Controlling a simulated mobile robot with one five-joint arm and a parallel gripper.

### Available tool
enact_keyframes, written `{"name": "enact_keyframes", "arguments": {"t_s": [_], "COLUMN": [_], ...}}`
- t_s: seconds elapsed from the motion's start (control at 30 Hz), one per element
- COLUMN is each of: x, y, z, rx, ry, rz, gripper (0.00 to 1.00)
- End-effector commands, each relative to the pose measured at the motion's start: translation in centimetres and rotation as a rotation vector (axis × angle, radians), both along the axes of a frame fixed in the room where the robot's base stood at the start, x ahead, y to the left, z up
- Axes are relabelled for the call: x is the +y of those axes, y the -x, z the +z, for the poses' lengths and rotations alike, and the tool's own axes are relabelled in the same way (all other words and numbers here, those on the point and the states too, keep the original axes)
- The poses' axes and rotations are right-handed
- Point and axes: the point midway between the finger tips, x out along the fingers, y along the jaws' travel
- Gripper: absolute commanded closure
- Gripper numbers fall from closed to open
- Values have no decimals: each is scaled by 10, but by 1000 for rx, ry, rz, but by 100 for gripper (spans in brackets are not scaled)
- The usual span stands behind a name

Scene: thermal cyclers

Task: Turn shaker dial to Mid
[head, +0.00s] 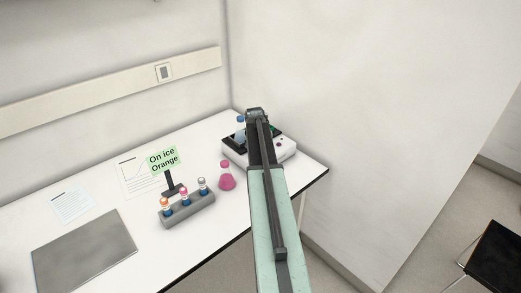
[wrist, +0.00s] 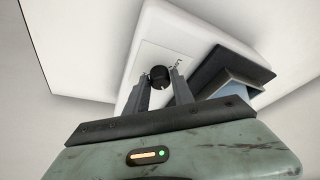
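The shaker (head: 284,151) is a white box with a dark top at the back right of the table, partly hidden behind my arm. In the wrist view, its white front panel (wrist: 150,55) carries a round black dial (wrist: 159,76). A small label beside the dial is partly covered by a finger; it seems to read "Low". My gripper (wrist: 161,80) is open, with one finger on each side of the dial. A gap shows on the right side; I cannot tell whether the left finger touches it. In the head view my arm hides the fingertips and the dial.
A flask with pink liquid (head: 227,182) stands left of the shaker. A grey rack (head: 188,211) with capped tubes and a green "On ice Orange" sign (head: 163,160) stand further left. A grey mat (head: 84,256) lies at the front left. A wall rises behind the shaker.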

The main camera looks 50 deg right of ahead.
Motion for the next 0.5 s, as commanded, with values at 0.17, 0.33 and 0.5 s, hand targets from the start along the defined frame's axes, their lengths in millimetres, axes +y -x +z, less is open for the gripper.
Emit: {"name": "enact_keyframes", "arguments": {"t_s": [0.17,0.33,0.5], "x": [0,0,3], "y": [0,0,1], "z": [0,0,11], "rx": [-1,-2,-2], "ry": [0,1,2], "rz": [0,1,1], "gripper": [52,52,52]}}
